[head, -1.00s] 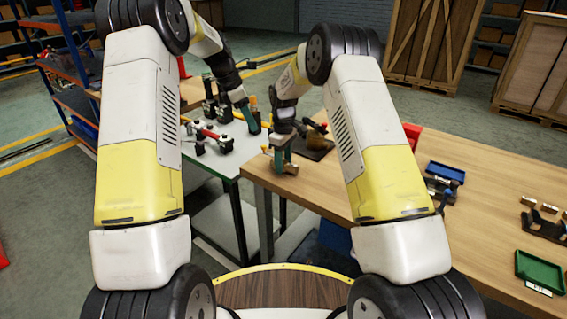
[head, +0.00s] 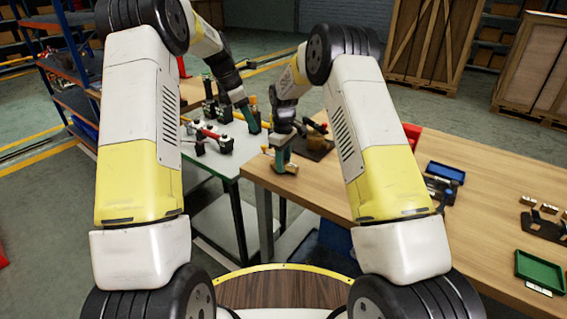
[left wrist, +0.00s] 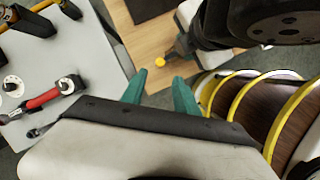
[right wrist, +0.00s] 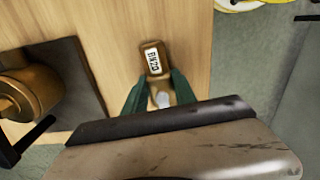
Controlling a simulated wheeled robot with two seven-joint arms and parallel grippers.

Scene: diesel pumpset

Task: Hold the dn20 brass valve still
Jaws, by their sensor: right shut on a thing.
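The brass valve (right wrist: 154,58) carries a white DN20 label in the right wrist view. My right gripper (right wrist: 160,92) has its teal fingers on either side of it and is shut on it, over the wooden table. In the head view my right gripper (head: 281,158) is at the table's near left corner. My left gripper (head: 253,128) is higher and farther left, over the grey table. In the left wrist view my left gripper (left wrist: 158,92) has its fingers apart with nothing between them. Most of the valve is hidden in the head view.
A larger brass part (right wrist: 28,92) sits on a dark plate (right wrist: 82,85) beside the valve. A blue tray (head: 446,172) and green tray (head: 540,271) lie right on the wooden table (head: 400,245).

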